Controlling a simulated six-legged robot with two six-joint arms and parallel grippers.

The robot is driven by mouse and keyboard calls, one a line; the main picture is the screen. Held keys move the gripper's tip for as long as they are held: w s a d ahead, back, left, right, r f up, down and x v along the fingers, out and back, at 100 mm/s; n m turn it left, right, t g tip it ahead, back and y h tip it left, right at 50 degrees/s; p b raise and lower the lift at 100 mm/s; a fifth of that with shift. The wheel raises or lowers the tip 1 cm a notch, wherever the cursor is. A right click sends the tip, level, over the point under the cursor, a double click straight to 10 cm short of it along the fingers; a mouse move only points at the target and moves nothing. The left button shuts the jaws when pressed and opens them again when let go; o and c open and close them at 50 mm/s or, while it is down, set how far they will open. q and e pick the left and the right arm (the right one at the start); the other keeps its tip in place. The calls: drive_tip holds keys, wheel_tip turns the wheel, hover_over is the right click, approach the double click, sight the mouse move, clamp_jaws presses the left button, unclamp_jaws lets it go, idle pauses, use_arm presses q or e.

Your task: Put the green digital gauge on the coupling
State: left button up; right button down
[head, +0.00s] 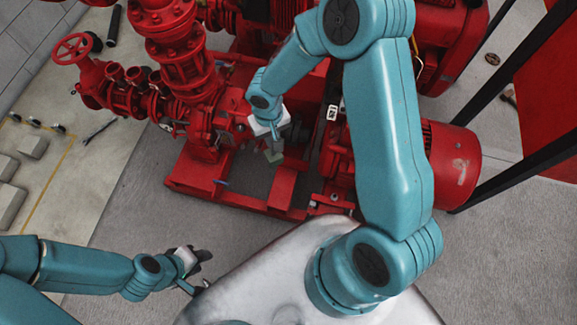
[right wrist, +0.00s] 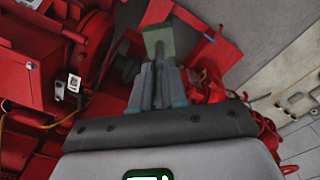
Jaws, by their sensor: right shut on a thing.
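The green digital gauge (head: 274,156) is held at the tips of my right gripper (head: 273,142), above the red pump set's base frame. In the right wrist view the gauge is a dull green square (right wrist: 158,40) beyond the closed fingers (right wrist: 158,78). Its display face cannot be made out. The coupling lies in the area between the red pump (head: 208,122) and motor, but I cannot pick it out clearly; my right gripper and arm cover part of that area. My left gripper (head: 198,272) is empty over the grey floor, its fingers apart.
A red base frame (head: 235,200) surrounds the work area. Red valves with a handwheel (head: 73,48) stand at the left. Dark posts (head: 520,160) stand at the right. The grey floor (head: 140,215) at left is mostly clear.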

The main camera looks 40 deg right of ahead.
drive_tip(key=w+d+f+m+b, duration=0.2)
drive_tip(key=d+f+m+b, duration=0.1)
drive_tip(key=f+b, duration=0.5)
drive_tip(key=w+d+f+m+b, duration=0.2)
drive_tip(key=d+f+b, duration=0.1)
drive_tip(key=f+b, duration=0.45)
drive_tip(key=w+d+f+m+b, duration=0.2)
drive_tip(key=d+f+m+b, duration=0.15)
drive_tip(key=f+b, duration=0.45)
wheel_tip(320, 180, down, 20)
drive_tip(key=b, duration=0.4)
drive_tip(key=shift+s+b, duration=0.15)
drive_tip(key=shift+b, duration=0.2)
drive_tip(key=shift+d+r, duration=0.1)
drive_tip(key=c, duration=1.2)
unclamp_jaws()
drive_tip(key=shift+o, duration=0.2)
